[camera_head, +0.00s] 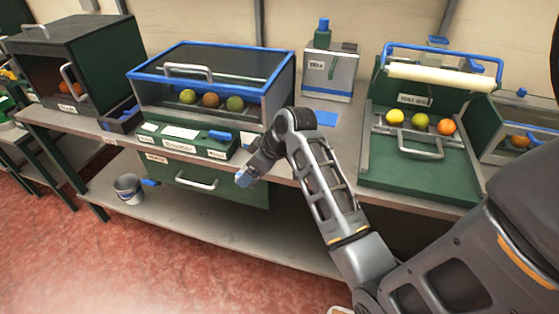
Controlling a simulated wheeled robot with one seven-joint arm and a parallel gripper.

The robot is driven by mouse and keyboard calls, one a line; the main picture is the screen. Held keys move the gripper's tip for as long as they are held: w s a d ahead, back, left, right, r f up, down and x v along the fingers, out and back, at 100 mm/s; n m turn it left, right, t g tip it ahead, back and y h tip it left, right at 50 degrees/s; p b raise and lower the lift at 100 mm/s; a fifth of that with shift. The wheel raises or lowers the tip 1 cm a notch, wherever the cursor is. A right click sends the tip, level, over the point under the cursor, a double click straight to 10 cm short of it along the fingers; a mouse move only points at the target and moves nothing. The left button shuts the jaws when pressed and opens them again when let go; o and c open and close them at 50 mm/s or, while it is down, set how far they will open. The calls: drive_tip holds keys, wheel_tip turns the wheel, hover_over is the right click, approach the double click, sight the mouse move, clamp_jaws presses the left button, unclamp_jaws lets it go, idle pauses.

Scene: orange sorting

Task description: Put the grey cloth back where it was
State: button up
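My gripper (247,176) is in front of the bench edge, just right of the handle of the green drawer (222,187). A small pale blue-grey piece shows at its tip. I cannot tell whether this is part of the fingers or something held, and the finger opening is too small to make out. I cannot make out a grey cloth for certain anywhere in view. A flat blue mat (326,118) lies on the bench right of the blue-rimmed glass-topped case (212,82), which holds several fruits.
A dark green box (108,60) stands at the left. A green roller unit (385,155) holding fruits stands right. A bucket (128,188) sits on the lower shelf (225,225), which has free room.

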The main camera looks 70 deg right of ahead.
drive_tip(key=s+d+r, duration=0.1)
drive_tip(key=s+d, duration=0.1)
drive_tip(key=s+d+r, duration=0.1)
drive_tip(key=s+d, duration=0.1)
drive_tip(key=d, duration=0.1)
drive_tip(key=s+d+r, duration=0.2)
drive_tip(key=shift+s+d, duration=0.3)
drive_tip(key=shift+d, duration=0.1)
drive_tip(key=s+d+r+n+b, duration=0.1)
drive_tip(key=s+d+r, duration=0.4)
drive_tip(key=s, duration=0.5)
drive_tip(key=b, duration=0.2)
hover_over(286, 161)
drive_tip(key=shift+y, duration=0.4)
wheel_tip(286, 161, down, 7)
drive_tip(key=shift+s+f, duration=0.1)
drive_tip(key=shift+f+p, duration=0.2)
drive_tip(key=shift+p, duration=0.1)
drive_tip(key=shift+f, duration=1.9)
drive_tip(key=shift+f, duration=0.1)
drive_tip(key=o, duration=0.8)
